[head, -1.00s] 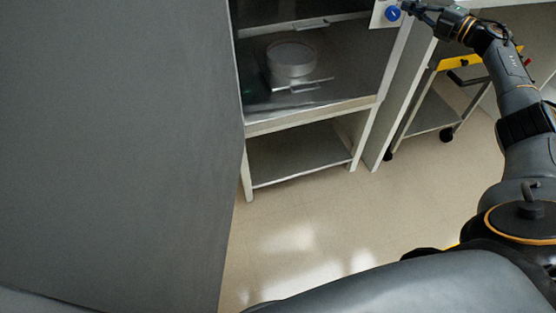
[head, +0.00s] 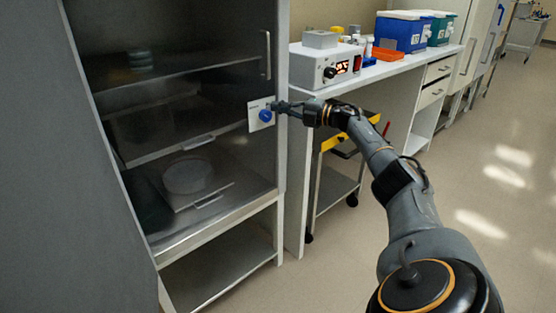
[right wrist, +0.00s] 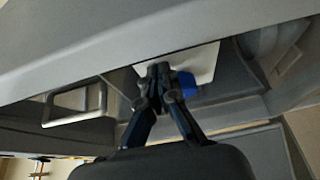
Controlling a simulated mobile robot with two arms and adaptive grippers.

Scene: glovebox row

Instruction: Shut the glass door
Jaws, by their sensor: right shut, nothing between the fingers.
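The glass door (head: 205,50) is a dark clear pane on the front of a grey cabinet, with an upright metal handle (head: 266,55) near its right edge. It looks close to flush with the frame; I cannot tell whether it is fully shut. A white plate (head: 255,104) with a blue knob (head: 265,116) is below the handle. My right gripper (head: 278,108) is shut and empty, just right of the knob. In the right wrist view its fingertips (right wrist: 160,74) overlap the white plate, beside the blue knob (right wrist: 187,86); contact is unclear. My left gripper is out of view.
A large grey panel (head: 55,190) fills the left. A white bench (head: 385,72) with an instrument (head: 325,66) and blue box (head: 401,33) stands to the right, a wheeled cart (head: 335,185) beneath it. The floor (head: 490,230) at right is clear.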

